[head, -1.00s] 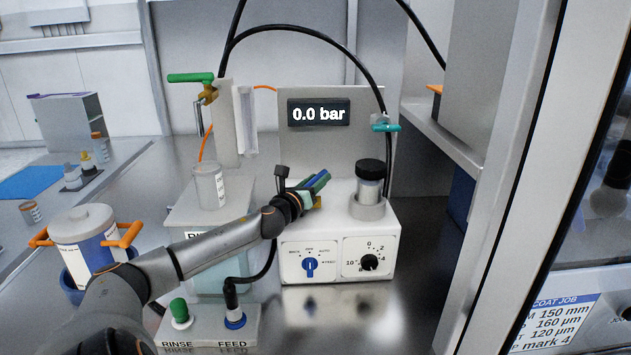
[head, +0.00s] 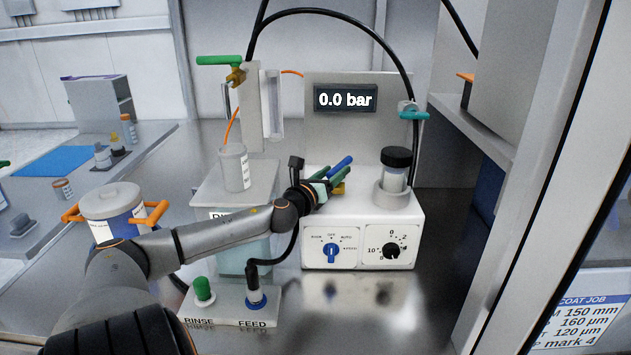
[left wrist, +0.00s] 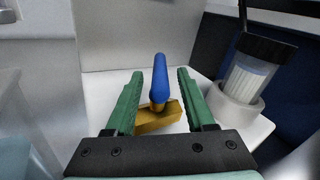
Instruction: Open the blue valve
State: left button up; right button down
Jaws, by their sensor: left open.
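The blue valve has a long blue lever handle (head: 341,164) on a brass body (head: 340,187), on top of the white pump box (head: 315,225). In the left wrist view the handle (left wrist: 160,78) points away from the camera, above the brass body (left wrist: 158,118). My left gripper (head: 333,173) is at the valve with its green fingers open. In the left wrist view the gripper's fingers (left wrist: 160,76) stand on either side of the handle, with a gap on both sides. The gripper hides part of the valve in the head view. My right gripper is out of view.
A display (head: 345,98) reads 0.0 bar. A black-capped filter cup (head: 396,168) stands right of the valve, under a teal-handled valve (head: 414,115). A green-handled valve (head: 219,60) is at the upper left. A grey cabinet wall (head: 520,200) bounds the right side.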

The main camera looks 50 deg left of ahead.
pick_arm(q)
jog(key=shift+s+d, duration=0.3)
jog(key=shift+s, duration=0.35)
jog(key=p+v, duration=0.1)
jog(key=v, duration=0.5)
jog(key=shift+s+d+p, duration=0.15)
jog(key=shift+s+p, duration=0.1)
jog(key=shift+p, duration=0.15)
jog(key=shift+s+d, duration=0.15)
jog(key=shift+s, duration=0.2)
